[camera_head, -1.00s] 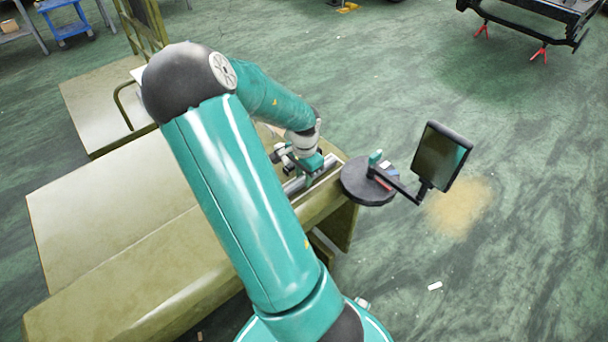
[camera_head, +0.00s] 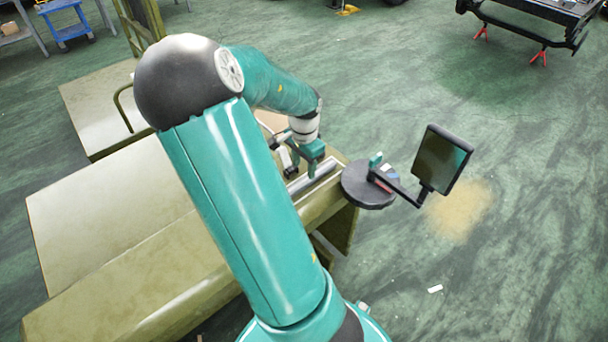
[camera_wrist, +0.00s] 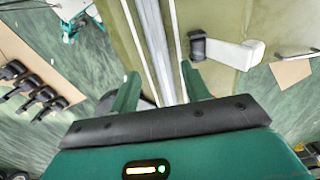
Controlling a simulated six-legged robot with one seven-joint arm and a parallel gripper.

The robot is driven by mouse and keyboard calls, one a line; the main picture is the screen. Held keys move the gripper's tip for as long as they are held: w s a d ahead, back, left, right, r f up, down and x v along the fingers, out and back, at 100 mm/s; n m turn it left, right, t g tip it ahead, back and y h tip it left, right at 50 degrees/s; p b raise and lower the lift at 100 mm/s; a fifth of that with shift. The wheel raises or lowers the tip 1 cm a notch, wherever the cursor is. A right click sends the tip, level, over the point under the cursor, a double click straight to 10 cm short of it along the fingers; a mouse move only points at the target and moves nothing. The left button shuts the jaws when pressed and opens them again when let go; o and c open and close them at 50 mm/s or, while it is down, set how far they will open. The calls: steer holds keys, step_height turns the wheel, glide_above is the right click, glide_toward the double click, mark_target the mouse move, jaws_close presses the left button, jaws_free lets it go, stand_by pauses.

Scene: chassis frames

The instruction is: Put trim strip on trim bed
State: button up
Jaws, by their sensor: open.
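A long silver-grey strip, seemingly the trim strip (camera_head: 317,178), lies along the right end of the olive bench in the head view. In the wrist view the strip (camera_wrist: 156,45) runs lengthwise between pale parallel edge lines, which look like the trim bed (camera_wrist: 132,28); I cannot tell exactly how it is seated. My gripper (camera_wrist: 162,84) is open, one finger on each side of the strip, with nothing visibly held. In the head view my gripper (camera_head: 308,160) is just above the strip; my arm hides part of the bench.
The olive bench (camera_head: 100,215) fills the left. A round dark stand (camera_head: 368,190) with a screen (camera_head: 442,158) on an arm is close to the bench's right end. A white handle-like part with a dark clamp (camera_wrist: 228,50) is right of the strip. Open green floor lies to the right.

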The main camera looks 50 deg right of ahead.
mark_target(304, 181)
step_height(304, 181, up, 6)
steer(key=w+a+r+n+t+y, duration=0.1)
steer(key=w+a+r+n, duration=0.15)
steer(key=a, duration=0.35)
steer(key=w+a+r+n+t, duration=0.1)
steer(key=a+r+n, duration=0.1)
steer(key=a+n, duration=0.35)
steer(key=w+a+r+n+y, duration=0.1)
steer(key=a+r, duration=0.2)
steer(key=a, duration=0.5)
steer(key=s+a+r+n+t, duration=0.1)
steer(key=s+a+r+n, duration=0.1)
steer(key=a+n, duration=0.2)
steer(key=s+a+r+n+t+h, duration=0.1)
steer(key=s+a+r+n, duration=0.2)
steer(key=a, duration=0.4)
steer(key=s+a+r+n+t+h, duration=0.1)
steer(key=s+a+r+n, duration=0.1)
steer(key=a+n, duration=0.2)
steer(key=shift+s+a+r+n+t, duration=0.2)
steer(key=shift+a+r+n+t, duration=0.15)
steer(key=shift+a, duration=0.35)
steer(key=shift+c, duration=1.2)
